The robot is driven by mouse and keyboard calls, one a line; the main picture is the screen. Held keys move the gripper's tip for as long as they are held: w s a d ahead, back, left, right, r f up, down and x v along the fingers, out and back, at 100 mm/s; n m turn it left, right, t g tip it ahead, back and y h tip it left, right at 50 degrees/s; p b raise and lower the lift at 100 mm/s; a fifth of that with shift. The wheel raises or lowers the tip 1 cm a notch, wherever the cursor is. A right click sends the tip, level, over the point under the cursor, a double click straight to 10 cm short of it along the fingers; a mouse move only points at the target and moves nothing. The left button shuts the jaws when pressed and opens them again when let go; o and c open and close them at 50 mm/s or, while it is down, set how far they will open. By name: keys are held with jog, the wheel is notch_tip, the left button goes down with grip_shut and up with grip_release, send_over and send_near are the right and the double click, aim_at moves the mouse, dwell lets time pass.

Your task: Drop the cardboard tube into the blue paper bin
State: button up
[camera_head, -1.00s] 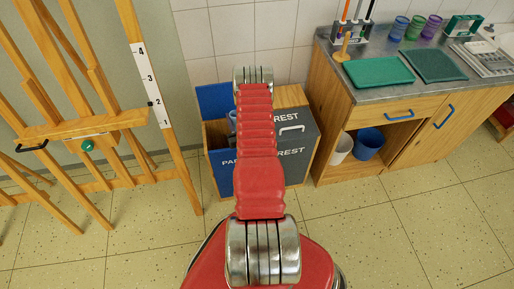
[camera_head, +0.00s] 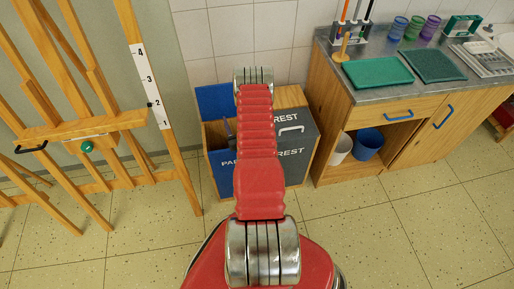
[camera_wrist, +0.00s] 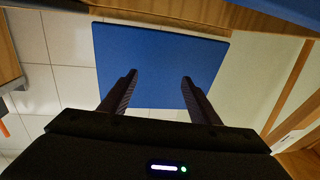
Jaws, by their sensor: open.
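The blue paper bin (camera_head: 229,170) is the left half of a wooden two-part bin, and its blue lid (camera_head: 214,99) stands raised behind it. The lid fills the middle of the wrist view (camera_wrist: 160,50). My gripper (camera_wrist: 159,76) is open, with nothing between its two dark fingers, and the lid shows behind them. In the head view my red arm hides most of the gripper, but a dark part of it shows over the left compartment. The cardboard tube is in sight in neither view. The bin's inside is mostly hidden by my arm.
The grey lidded REST bin (camera_head: 298,152) adjoins on the right. A wooden easel (camera_head: 157,110) stands close on the left. A sink cabinet (camera_head: 333,110) with a white pot and a blue pot (camera_head: 368,143) stands right. The tiled floor (camera_head: 370,220) in front is clear.

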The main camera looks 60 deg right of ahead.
jog(key=v, duration=1.3)
jog(key=shift+f, duration=0.1)
dwell(0.5)
